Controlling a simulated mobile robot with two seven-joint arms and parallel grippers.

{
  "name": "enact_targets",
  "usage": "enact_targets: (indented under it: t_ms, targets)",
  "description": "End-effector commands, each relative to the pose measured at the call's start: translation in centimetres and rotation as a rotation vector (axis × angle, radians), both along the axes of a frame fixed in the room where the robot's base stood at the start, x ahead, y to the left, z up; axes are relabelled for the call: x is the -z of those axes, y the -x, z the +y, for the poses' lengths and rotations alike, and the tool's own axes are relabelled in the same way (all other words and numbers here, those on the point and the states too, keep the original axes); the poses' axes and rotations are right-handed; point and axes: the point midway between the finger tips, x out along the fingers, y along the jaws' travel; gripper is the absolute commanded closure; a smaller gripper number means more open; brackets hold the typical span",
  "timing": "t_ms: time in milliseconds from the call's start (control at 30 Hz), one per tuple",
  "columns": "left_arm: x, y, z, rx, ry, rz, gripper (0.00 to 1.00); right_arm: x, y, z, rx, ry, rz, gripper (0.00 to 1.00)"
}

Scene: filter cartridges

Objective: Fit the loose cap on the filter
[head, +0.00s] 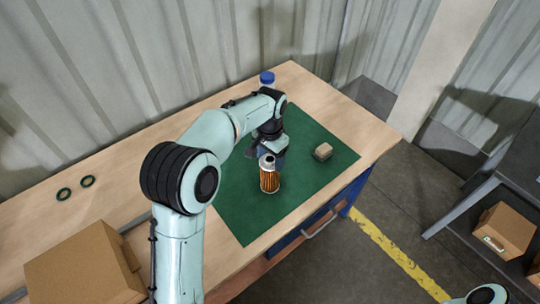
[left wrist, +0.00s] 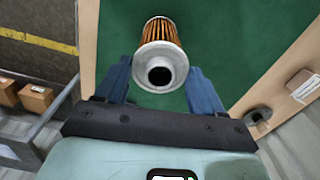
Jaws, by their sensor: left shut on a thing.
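The filter (head: 269,182) has an orange pleated body and stands upright on the green mat. A silver-grey metal cap (head: 267,161) with a dark round hole is at its top end. My left gripper (head: 264,150) is at the cap. In the left wrist view, the cap (left wrist: 161,68) lies between the two blue fingers of the left gripper (left wrist: 159,75), which is shut on it, with the pleated filter body (left wrist: 160,32) behind it. I cannot tell whether the cap is fully seated. My right gripper is out of view.
The green mat (head: 240,220) is mostly clear. A blue-topped bottle (head: 267,78) stands at the back. Two dark rings (head: 76,187) lie at left, near a cardboard box (head: 80,275).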

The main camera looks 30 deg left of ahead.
Motion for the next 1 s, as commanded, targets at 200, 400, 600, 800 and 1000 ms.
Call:
enact_targets:
  t_ms: [200,400,600,800,1000]
  targets:
    - [0.4,0.0,0.0,0.000,0.000,0.001,0.60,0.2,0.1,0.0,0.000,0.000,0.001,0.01]
    - [0.7,0.0,0.0,0.000,0.000,0.001,0.60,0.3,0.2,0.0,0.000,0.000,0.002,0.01]
    - [0.7,0.0,0.0,0.000,0.000,0.001,0.02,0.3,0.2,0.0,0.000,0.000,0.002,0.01]
    - [0.7,0.0,0.0,0.000,0.000,0.001,0.02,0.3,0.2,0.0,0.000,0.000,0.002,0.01]
    - [-0.9,-0.1,0.0,0.000,0.001,-0.003,0.02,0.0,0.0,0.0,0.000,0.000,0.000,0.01]
